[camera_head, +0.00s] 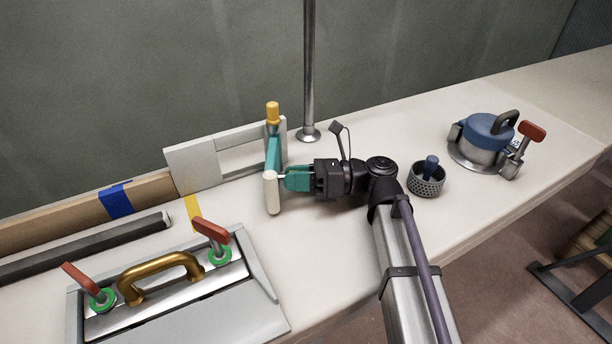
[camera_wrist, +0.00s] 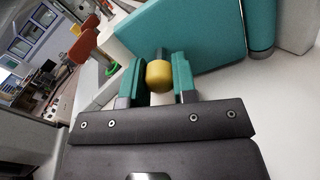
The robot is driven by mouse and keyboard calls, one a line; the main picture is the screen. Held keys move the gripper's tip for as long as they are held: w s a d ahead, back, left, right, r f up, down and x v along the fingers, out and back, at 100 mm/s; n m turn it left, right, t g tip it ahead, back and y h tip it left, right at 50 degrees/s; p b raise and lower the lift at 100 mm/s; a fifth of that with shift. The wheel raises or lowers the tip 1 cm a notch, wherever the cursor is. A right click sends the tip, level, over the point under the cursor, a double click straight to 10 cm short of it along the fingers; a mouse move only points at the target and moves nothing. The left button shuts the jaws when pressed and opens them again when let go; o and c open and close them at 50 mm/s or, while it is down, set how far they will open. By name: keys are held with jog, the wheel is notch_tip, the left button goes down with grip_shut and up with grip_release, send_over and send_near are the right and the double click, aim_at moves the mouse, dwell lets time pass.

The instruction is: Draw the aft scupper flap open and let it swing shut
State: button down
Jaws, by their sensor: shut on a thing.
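The teal scupper flap (camera_head: 273,152) stands out from its pale frame (camera_head: 198,165), swung open toward the front of the bench. A yellow cap (camera_head: 273,113) tops its far end and a white rounded piece (camera_head: 271,193) is at its near end. In the wrist view the flap (camera_wrist: 185,32) fills the top as a teal panel. My gripper (camera_head: 287,179) is at the flap's right side, near its front end. In the wrist view its teal fingers (camera_wrist: 160,80) are shut on a yellow round knob (camera_wrist: 159,74) in front of the panel. The head view hides the knob.
A hatch with a brass handle (camera_head: 160,275) and red levers lies at front left. A metal post (camera_head: 309,70) rises behind the flap. A perforated cup (camera_head: 426,182) and a blue-lidded pot (camera_head: 486,140) stand to the right. Some bench between is clear.

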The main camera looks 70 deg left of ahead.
jog(key=c, duration=0.9)
grip_release()
notch_tip(320, 180, up, 10)
jog(key=p, duration=1)
jog(key=shift+r, duration=0.15)
